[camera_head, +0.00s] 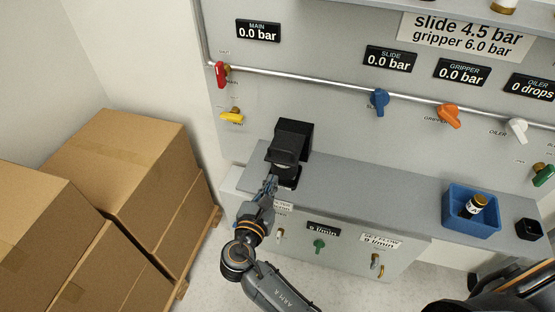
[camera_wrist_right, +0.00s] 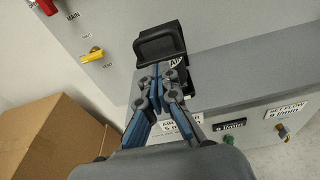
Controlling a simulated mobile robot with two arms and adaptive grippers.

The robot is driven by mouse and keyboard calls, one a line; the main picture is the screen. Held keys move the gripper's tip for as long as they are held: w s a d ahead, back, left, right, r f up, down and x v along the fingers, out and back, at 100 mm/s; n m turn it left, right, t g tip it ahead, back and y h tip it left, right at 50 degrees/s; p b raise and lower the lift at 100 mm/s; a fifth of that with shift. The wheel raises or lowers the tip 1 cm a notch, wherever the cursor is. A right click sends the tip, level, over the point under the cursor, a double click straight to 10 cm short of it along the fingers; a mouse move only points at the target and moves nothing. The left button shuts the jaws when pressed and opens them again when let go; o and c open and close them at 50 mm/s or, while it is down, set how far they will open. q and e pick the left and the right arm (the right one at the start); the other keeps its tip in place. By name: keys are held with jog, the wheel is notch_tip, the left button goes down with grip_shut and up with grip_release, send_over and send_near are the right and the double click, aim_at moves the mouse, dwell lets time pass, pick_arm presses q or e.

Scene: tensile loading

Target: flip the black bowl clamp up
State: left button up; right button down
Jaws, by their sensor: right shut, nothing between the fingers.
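The black bowl clamp (camera_head: 287,150) is on a black block-shaped unit at the left end of the grey ledge, against the panel. It also shows in the right wrist view (camera_wrist_right: 160,43), straight beyond the fingertips. My right gripper (camera_head: 270,184) is shut and empty. Its fingertips are at the front lower edge of the black unit in the head view. In the right wrist view the closed fingertips (camera_wrist_right: 158,72) overlap the unit's lower front. I cannot tell whether they touch it. The fingers hide part of the unit's lower front. My left gripper is not in view.
Red (camera_head: 221,74) and yellow (camera_head: 231,116) valve handles are on the panel left of the unit. A blue bin (camera_head: 456,222) holding a small bottle stands on the ledge at right. Cardboard boxes (camera_head: 120,160) stack at left. The ledge's middle (camera_head: 370,190) is clear.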

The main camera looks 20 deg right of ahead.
jog(key=shift+w, duration=0.1)
jog(key=p+x, duration=0.1)
jog(key=x, duration=0.8)
jog(key=shift+w+d, duration=0.2)
jog(key=shift+w, duration=0.15)
